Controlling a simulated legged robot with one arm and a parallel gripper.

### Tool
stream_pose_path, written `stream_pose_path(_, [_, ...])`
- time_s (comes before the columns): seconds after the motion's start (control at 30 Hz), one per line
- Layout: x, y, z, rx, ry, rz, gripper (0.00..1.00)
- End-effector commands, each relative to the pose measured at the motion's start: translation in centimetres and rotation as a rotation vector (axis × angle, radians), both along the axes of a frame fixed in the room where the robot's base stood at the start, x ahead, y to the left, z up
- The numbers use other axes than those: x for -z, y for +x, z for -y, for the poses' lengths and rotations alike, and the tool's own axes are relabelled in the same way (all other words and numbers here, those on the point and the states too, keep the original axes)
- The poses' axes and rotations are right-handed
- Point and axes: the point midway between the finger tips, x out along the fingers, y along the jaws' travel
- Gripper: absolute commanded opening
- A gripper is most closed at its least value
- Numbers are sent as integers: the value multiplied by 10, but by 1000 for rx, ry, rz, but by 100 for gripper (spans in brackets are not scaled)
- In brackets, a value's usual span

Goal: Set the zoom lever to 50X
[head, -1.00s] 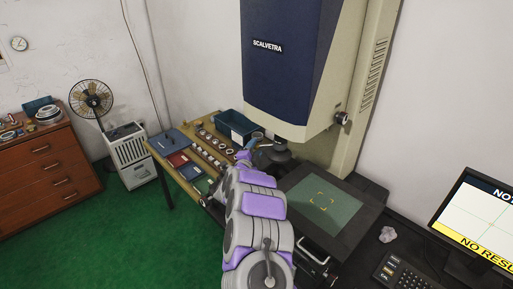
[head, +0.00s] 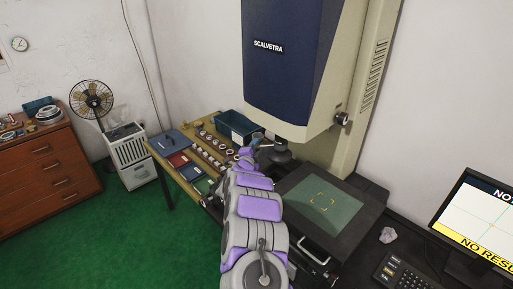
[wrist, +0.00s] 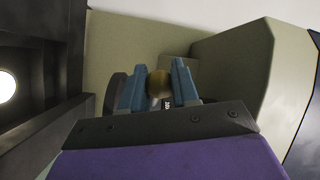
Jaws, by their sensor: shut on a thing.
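The zoom lever's round brownish knob (wrist: 159,84) sits between the two blue fingers of my gripper (wrist: 160,88) in the wrist view, and the fingers are shut on it. A small dark label with pale marks (wrist: 167,103) shows just below the knob; it is too small to read. In the head view my gripper (head: 259,143) is at the left side of the dark lens (head: 281,151) under the measuring machine (head: 300,70). The lever itself is hidden there behind my arm and gripper, so its setting cannot be told.
The stage with its glass plate (head: 343,212) lies below the lens, right of my arm. A side bench with a teal bin (head: 236,127), rings and books (head: 171,140) stands at the left. A monitor (head: 480,222) and keypad (head: 396,274) are at the right.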

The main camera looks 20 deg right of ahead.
Motion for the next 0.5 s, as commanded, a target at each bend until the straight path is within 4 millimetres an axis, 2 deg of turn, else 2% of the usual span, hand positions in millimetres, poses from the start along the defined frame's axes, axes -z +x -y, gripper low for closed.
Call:
stream_pose_path(0.03, [1,0,0,1,1,-1,17])
stream_pose_path(0.2, [1,0,0,1,1,-3,1])
stream_pose_path(0.5, [2,0,1,1,2,-3,0])
